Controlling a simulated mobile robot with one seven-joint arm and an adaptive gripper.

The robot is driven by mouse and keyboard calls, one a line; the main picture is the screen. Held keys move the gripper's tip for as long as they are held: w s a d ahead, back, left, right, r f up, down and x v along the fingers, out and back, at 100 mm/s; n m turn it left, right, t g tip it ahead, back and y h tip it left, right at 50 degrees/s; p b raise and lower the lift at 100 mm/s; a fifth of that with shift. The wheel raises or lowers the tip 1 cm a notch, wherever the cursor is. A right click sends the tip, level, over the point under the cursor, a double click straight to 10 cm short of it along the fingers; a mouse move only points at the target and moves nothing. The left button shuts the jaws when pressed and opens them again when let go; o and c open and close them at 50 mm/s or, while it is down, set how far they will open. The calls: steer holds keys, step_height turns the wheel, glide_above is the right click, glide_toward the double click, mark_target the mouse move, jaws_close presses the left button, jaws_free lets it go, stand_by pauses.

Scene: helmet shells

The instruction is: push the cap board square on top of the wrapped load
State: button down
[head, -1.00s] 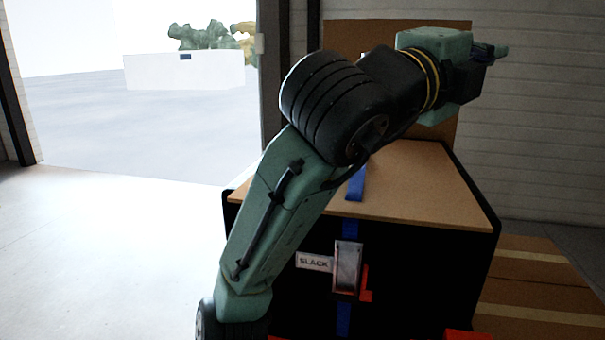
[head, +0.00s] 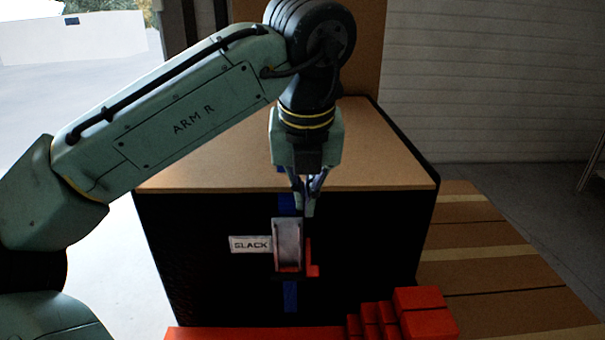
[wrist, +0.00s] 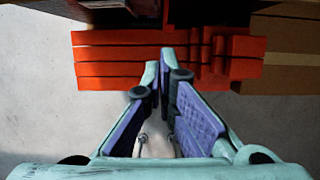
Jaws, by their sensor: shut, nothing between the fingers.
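The cap board (head: 215,170) is a flat tan sheet lying on top of the wrapped load (head: 385,245), a large black block. A black strip of the load shows along the board's right edge. My arm hides part of the board's left and back, so I cannot tell how those edges sit. My gripper (head: 307,212) points down at the load's near face, over the board's front edge in the head view. Contact is unclear. Its fingers are shut and empty; they also show in the wrist view (wrist: 162,62), with no board visible there.
A blue strap (head: 290,297) with a metal buckle (head: 288,243) and a "SLACK" tag (head: 250,244) runs down the load's front. Red blocks (head: 425,315) stand low in front. Striped brown boxes or boards (head: 500,265) lie at right. Open floor (head: 110,225) is at left.

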steer(key=shift+w+f+p, duration=0.15)
steer(key=shift+w+f, duration=0.4)
steer(key=shift+w, duration=0.3)
steer(key=shift+w+f+p, duration=0.1)
steer(key=shift+w+f, duration=0.4)
steer(key=shift+w, duration=0.3)
steer(key=shift+w+f+p, duration=0.15)
steer(key=shift+w+f, duration=0.4)
steer(key=shift+w, duration=0.3)
steer(key=shift+w+p, duration=1.4)
steer(key=shift+w, duration=0.25)
steer(key=shift+s+d, duration=0.1)
